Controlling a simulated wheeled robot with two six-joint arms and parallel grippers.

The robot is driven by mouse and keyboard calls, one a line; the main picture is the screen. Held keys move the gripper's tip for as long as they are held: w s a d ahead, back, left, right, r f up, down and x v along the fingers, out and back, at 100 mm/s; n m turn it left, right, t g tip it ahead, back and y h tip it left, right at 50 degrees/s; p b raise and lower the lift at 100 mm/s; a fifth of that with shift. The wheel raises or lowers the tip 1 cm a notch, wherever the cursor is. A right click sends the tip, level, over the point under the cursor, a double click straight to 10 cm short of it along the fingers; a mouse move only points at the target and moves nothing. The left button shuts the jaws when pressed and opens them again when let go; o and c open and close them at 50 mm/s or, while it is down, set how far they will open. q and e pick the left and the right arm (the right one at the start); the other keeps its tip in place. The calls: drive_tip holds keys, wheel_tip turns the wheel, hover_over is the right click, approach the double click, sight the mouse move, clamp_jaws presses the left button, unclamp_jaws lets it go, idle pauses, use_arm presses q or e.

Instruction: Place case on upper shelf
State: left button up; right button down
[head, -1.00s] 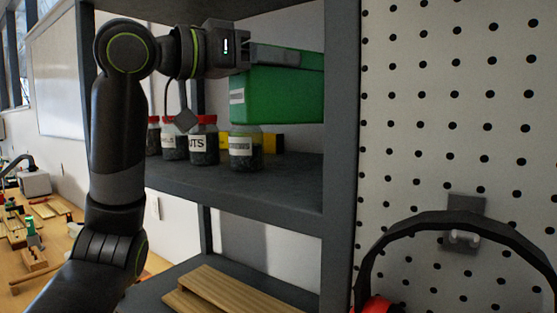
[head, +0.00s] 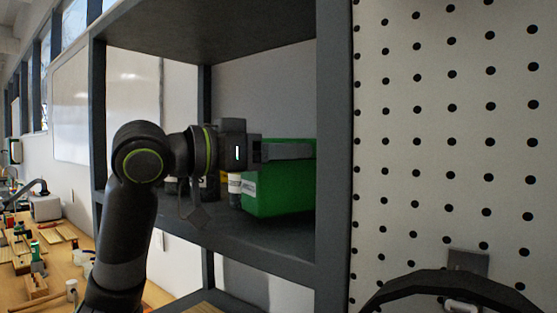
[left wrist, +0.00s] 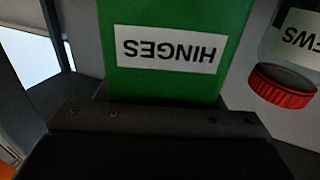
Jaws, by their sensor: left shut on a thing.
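A green case (head: 275,192) is at the shelf in the head view, just above or on the dark board (head: 265,238); I cannot tell whether it touches. My left gripper (head: 285,152) is shut on the case's upper part. In the left wrist view the green case (left wrist: 165,80) fills the middle, with a white label reading HINGES upside down. The case's right end is partly hidden by the shelf's front post (head: 335,150).
Jars stand beside the case, mostly hidden behind my arm; one jar (head: 234,188) is close to its left side, and a red-lidded jar (left wrist: 283,87) shows in the left wrist view. A white pegboard (head: 450,150) is right of the post. A workbench (head: 65,250) is at left.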

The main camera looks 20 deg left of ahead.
use_arm(q)
drive_tip(key=shift+a+f, duration=0.15)
drive_tip(key=shift+f, duration=0.65)
drive_tip(key=o, duration=1.1)
drive_tip(key=shift+f, duration=0.1)
drive_tip(key=shift+o, duration=0.9)
